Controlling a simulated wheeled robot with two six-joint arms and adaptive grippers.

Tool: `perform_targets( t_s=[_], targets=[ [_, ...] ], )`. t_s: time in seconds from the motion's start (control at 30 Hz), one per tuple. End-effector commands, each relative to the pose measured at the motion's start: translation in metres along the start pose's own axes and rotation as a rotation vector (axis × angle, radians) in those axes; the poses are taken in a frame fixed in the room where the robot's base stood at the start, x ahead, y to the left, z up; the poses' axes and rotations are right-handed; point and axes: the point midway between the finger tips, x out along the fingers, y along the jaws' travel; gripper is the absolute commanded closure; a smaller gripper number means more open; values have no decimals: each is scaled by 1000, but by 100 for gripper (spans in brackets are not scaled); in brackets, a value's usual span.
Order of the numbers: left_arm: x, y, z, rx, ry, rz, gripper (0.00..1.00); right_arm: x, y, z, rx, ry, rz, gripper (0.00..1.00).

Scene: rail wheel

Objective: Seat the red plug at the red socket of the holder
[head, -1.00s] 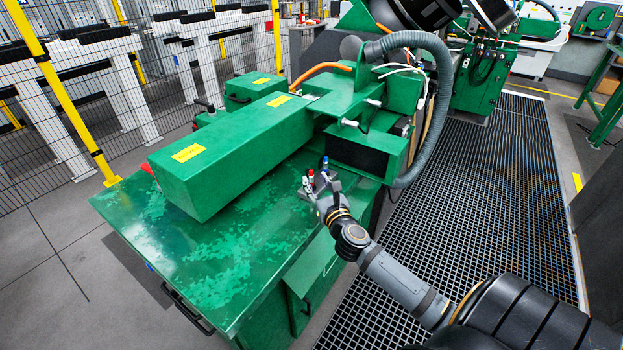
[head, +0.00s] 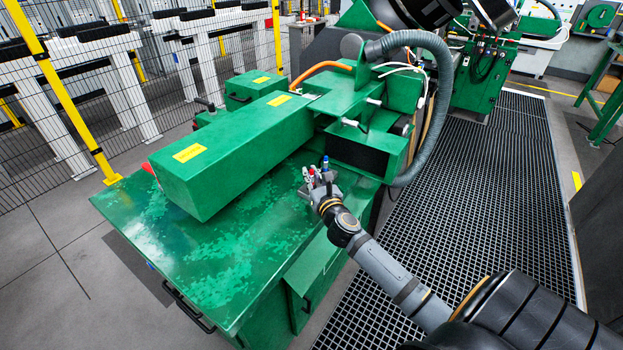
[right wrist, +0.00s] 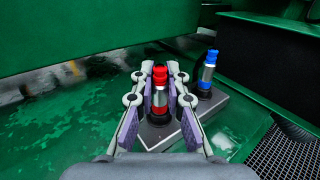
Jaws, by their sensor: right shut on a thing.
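The red plug (right wrist: 160,84) stands upright between the fingers of my right gripper (right wrist: 161,92) in the right wrist view, with a metal body and a black lower end. The gripper is shut on it. Its lower end is over or at the left part of the grey holder (right wrist: 216,116); the fingers hide part of the contact, and I cannot tell whether it is seated. The red socket is not visible. A blue plug (right wrist: 207,72) stands upright on the holder to the right, beside the fingers. In the head view, my right gripper (head: 315,184) is at the holder, and the blue plug (head: 325,163) shows behind it. My left gripper is not in view.
The holder stands on a green machine table (head: 190,270) with worn paint. A long green housing (head: 235,155) rises to the left, and a dark-fronted green block (head: 355,155) is close behind. A grated floor (head: 470,220) lies right of the table.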

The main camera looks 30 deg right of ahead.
Motion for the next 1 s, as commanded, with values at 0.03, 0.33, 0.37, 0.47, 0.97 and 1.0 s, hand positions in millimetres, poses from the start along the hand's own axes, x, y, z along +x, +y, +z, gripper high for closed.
perform_targets(
  t_s=[0.03,0.33,0.37,0.47,0.97,1.0],
  targets=[
    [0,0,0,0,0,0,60,0,0,0,0,0,0,100],
    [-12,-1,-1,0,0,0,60,0,0,22,-1,-2,-1,100],
    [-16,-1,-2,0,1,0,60,0,0,29,1,-3,0,100],
    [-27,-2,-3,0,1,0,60,0,0,57,-1,-5,1,100],
    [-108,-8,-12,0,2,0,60,0,0,245,-1,1,0,100],
    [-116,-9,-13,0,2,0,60,0,0,253,-1,1,0,100]
  ],
)
